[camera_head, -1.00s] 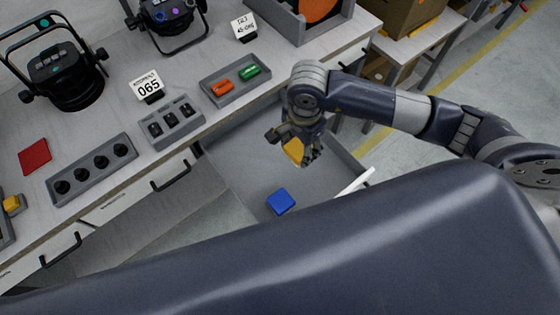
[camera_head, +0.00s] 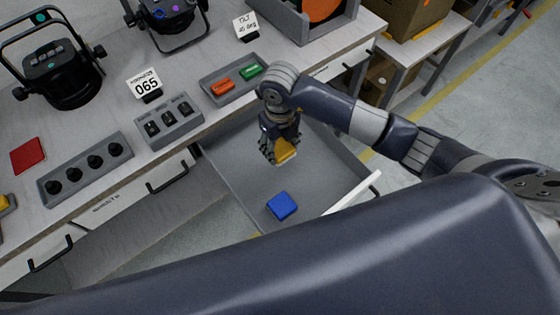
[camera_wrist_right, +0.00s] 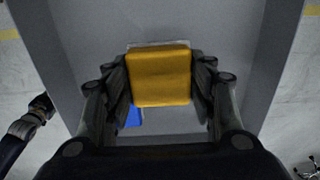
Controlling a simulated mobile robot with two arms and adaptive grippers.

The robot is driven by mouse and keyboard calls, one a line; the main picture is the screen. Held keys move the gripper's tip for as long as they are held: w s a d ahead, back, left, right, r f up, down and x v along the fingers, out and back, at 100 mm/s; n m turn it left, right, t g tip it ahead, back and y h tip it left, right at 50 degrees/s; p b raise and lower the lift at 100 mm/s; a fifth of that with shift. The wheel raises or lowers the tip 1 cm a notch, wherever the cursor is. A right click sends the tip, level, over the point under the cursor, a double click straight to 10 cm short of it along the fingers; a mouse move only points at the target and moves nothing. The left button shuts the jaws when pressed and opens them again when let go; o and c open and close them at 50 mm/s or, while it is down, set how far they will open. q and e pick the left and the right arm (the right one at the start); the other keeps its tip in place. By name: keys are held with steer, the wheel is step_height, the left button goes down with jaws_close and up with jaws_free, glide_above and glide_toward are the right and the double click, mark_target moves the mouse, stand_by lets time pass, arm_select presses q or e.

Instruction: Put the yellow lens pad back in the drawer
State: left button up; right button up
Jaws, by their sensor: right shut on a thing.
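The yellow lens pad (camera_head: 286,150) is in my right gripper (camera_head: 281,153), which is shut on it and points down over the open drawer (camera_head: 325,165). In the right wrist view the pad (camera_wrist_right: 160,76) sits between the two fingers, above the grey drawer floor (camera_wrist_right: 200,30). I cannot tell exactly how high it is above the floor. A blue pad (camera_head: 282,206) lies on the drawer floor, nearer the drawer's front; in the right wrist view it is partly hidden behind the yellow pad (camera_wrist_right: 133,117). My left gripper is not in view.
The bench (camera_head: 120,190) carries a red pad (camera_head: 28,155), a strip of black knobs (camera_head: 88,170), a switch box (camera_head: 168,125) and a tray (camera_head: 232,78) with orange and green pieces. Stage lights (camera_head: 55,65) stand behind. The drawer's white front (camera_head: 352,192) sticks out at right.

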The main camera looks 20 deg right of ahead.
mark_target(280, 159)
step_height(280, 159, down, 7)
steer(key=shift+p, duration=0.3)
steer(key=shift+f, duration=0.35)
steer(key=shift+f, duration=0.15)
steer(key=o, duration=0.9)
steer(key=shift+o, duration=0.2)
